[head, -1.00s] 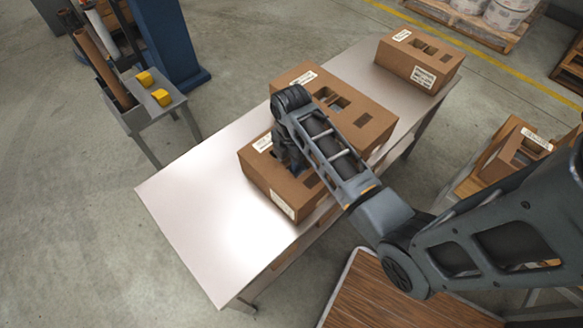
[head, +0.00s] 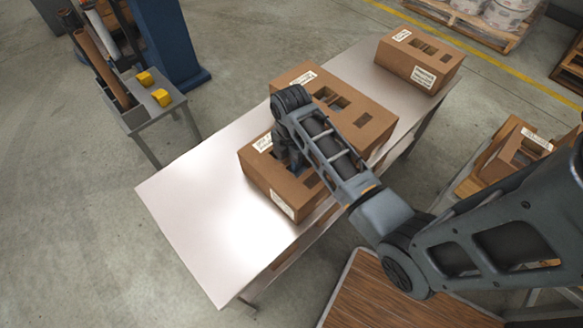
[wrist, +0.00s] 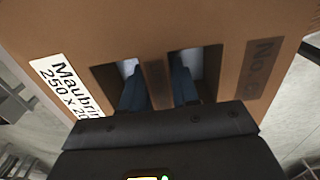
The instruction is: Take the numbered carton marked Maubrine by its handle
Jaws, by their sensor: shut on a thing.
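The Maubrine carton (head: 272,188) is a brown cardboard box at the near end of the row on the pale table. In the wrist view the carton (wrist: 190,25) fills the top, with a white label (wrist: 68,85) reading "Maubrin…" and a printed "No." mark at the right, its number unclear. Its handle is a cardboard strip (wrist: 157,82) between two cut-out holes. My gripper (wrist: 160,90) has one finger in each hole and is shut on this strip. In the head view my gripper is mostly hidden behind my wrist.
A second carton (head: 375,125) stands close behind the held one, and a third (head: 418,62) sits at the table's far end. The table's near-left surface (head: 215,225) is bare. A grey stand with yellow items (head: 161,97) is at left.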

